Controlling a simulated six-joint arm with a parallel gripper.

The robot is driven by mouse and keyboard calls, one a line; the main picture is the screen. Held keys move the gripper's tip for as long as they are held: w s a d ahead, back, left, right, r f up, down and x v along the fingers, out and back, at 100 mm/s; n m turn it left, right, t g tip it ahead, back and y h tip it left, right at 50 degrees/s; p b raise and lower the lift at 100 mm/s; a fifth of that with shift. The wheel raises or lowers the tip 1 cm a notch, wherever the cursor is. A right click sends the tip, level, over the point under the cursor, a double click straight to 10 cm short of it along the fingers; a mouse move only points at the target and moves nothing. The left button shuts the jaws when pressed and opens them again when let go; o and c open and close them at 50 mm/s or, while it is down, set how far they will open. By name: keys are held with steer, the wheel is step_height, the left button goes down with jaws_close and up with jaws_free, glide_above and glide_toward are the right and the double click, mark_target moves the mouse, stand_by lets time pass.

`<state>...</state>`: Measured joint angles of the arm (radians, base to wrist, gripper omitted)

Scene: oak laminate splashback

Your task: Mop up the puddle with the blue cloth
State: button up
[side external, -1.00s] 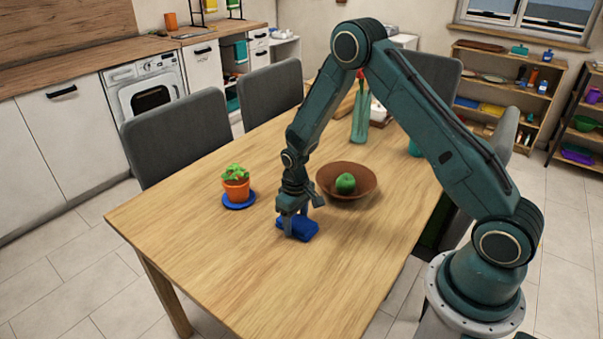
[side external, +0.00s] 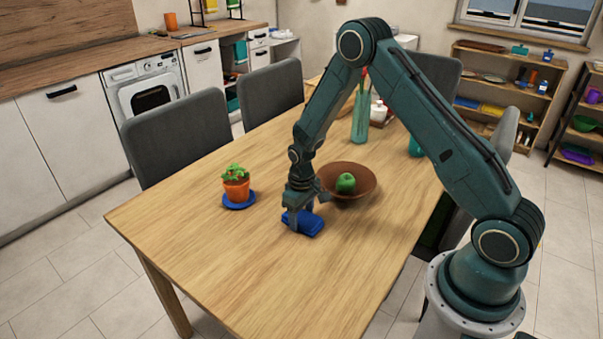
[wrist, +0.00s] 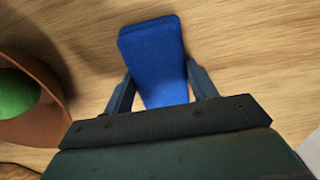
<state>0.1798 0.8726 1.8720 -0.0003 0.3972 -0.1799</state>
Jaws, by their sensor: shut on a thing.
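The blue cloth (side external: 308,225) is a folded pad at the middle of the wooden table. My gripper (side external: 299,223) is shut on it, with the fingers pointing down at table height. In the wrist view the blue cloth (wrist: 155,55) sits between the two fingers of my gripper (wrist: 157,88) and extends beyond them. I cannot tell whether the cloth touches the table. I cannot make out a puddle in either view; the patch under the cloth and gripper is hidden.
A brown bowl (side external: 364,190) with a green apple (side external: 346,183) stands close to my gripper, behind and right. A potted plant (side external: 236,186) on a blue saucer (side external: 239,204) stands to the left. A glass vase (side external: 360,125) is farther back. The table's front (side external: 240,285) is clear.

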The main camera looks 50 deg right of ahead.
mark_target(285, 232)
steer(key=shift+w+d, duration=0.15)
steer(key=shift+d, duration=0.8)
steer(key=a, duration=0.3)
steer(key=w+a, duration=0.1)
steer(key=a, duration=0.3)
steer(key=shift+w+a, duration=0.1)
steer(key=shift+w, duration=0.1)
steer(key=r, duration=0.2)
steer(key=shift+a+r, duration=0.3)
steer(key=shift+a, duration=0.05)
steer(key=shift+r, duration=2.75)
